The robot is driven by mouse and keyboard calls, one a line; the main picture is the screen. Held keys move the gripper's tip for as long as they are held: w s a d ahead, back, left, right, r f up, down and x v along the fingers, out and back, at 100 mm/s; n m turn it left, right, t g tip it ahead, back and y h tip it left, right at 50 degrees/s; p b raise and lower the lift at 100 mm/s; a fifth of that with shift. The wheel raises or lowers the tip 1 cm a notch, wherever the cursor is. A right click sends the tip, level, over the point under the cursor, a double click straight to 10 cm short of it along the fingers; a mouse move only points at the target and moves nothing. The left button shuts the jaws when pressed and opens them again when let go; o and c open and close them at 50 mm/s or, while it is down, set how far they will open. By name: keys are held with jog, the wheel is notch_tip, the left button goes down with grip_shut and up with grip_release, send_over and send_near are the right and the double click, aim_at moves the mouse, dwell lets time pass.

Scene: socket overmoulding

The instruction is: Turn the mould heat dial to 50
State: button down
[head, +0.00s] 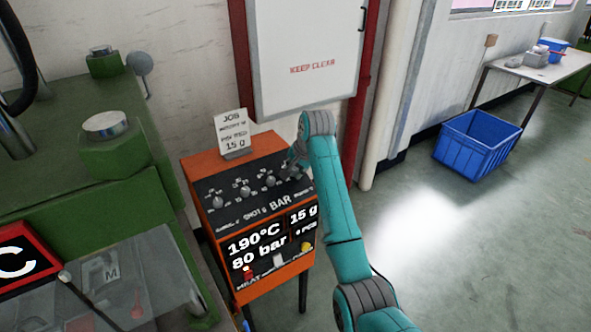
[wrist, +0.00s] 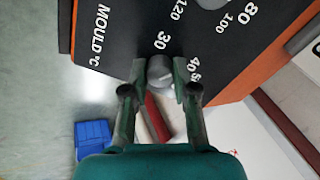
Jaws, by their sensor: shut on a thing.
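The mould heat dial (wrist: 159,68) is a grey round knob on the dark panel, with "MOULD °C" printed to its left in the wrist view. A "30" is above it and a "40" is to its right, with a partly hidden number beside that. My gripper (wrist: 159,78) is shut on the dial, one finger on each side. I cannot make out a pointer mark on the knob. In the head view my gripper (head: 297,160) is at the right end of the orange control box (head: 190,205), and it hides this dial.
Several other knobs, one of them (head: 245,191), sit in a row to the left. Below them a display (head: 262,246) reads 190°C, 80 bar and 15 g. A card (head: 232,132) stands on the box. A blue crate (head: 478,140) stands on the floor at right.

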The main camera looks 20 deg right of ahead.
jog(key=m, duration=0.5)
jog(key=shift+m, duration=0.3)
jog(key=m, duration=0.5)
dwell(0.4)
jog(key=c, duration=0.9)
grip_release()
jog(key=shift+r, duration=0.1)
jog(key=v, duration=1.1)
jog(key=shift+d+r, duration=0.15)
jog(key=shift+r, duration=0.2)
jog(key=shift+s, duration=0.15)
